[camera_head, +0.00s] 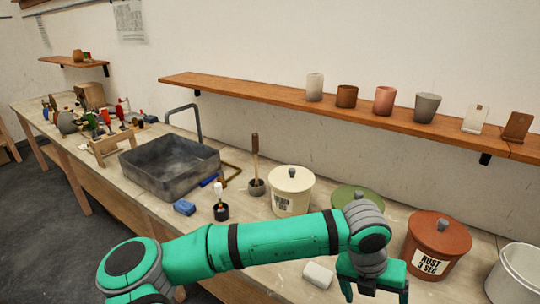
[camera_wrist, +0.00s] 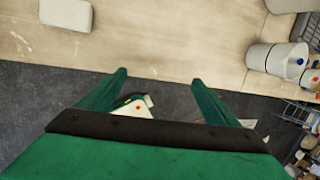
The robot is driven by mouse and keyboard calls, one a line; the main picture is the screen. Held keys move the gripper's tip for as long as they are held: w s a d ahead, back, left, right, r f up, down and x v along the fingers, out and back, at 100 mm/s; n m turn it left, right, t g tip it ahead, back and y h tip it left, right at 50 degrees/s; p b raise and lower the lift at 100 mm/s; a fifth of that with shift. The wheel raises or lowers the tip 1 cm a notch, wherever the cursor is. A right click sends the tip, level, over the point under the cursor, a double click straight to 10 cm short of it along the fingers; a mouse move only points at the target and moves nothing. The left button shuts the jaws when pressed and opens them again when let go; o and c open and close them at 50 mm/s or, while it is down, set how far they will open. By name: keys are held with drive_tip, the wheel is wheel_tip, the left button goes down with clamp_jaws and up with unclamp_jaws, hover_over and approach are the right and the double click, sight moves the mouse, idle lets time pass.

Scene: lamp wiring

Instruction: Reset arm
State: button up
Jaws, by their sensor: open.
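My green arm reaches across the front of the counter in the head view, bent at the elbow, with my gripper (camera_head: 375,284) pointing down at the lower right. In the wrist view my gripper (camera_wrist: 160,90) has its two green fingers spread apart with nothing between them. Beyond the fingers are the counter edge and the dark floor. A white block (camera_head: 318,275) lies on the counter just left of my gripper. It also shows at the top left of the wrist view (camera_wrist: 66,14).
A cream lidded pot (camera_head: 291,191), a green lidded pot (camera_head: 357,198) partly behind my arm, a rust lidded pot (camera_head: 436,245) and a white bucket (camera_head: 518,272) stand along the counter. A dark sink (camera_head: 170,165) is left. A wooden shelf (camera_head: 260,90) with several cups runs above.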

drive_tip(key=s+d+r+n+t+h, duration=0.1)
drive_tip(key=d+r+n+h, duration=0.5)
drive_tip(key=d, duration=0.3)
drive_tip(key=d+r+n+t+h, duration=0.1)
drive_tip(key=d+r+n+h, duration=0.3)
drive_tip(key=d+r+h, duration=0.3)
drive_tip(key=w+a+f+n+t+y, duration=0.1)
drive_tip(key=w+a+f+n+t, duration=0.15)
drive_tip(key=a+n+t, duration=0.4)
drive_tip(key=w+a+f+n+t, duration=0.25)
drive_tip(key=n+t, duration=0.45)
drive_tip(key=n, duration=0.4)
drive_tip(key=s+a+f+n+t+y, duration=0.3)
drive_tip(key=s+a+f+n+y, duration=0.1)
drive_tip(key=a+f+n+y, duration=0.7)
drive_tip(key=s+a+f+n+g+y, duration=0.2)
drive_tip(key=s+a+f+n+y, duration=0.15)
drive_tip(key=s+a+f, duration=0.9)
drive_tip(key=s+a, duration=0.3)
drive_tip(key=s, duration=0.4)
drive_tip(key=s+a+f+g+y, duration=0.1)
drive_tip(key=s+a, duration=0.3)
drive_tip(key=s, duration=0.3)
drive_tip(key=shift+s+a, duration=0.15)
drive_tip(key=shift+s, duration=0.05)
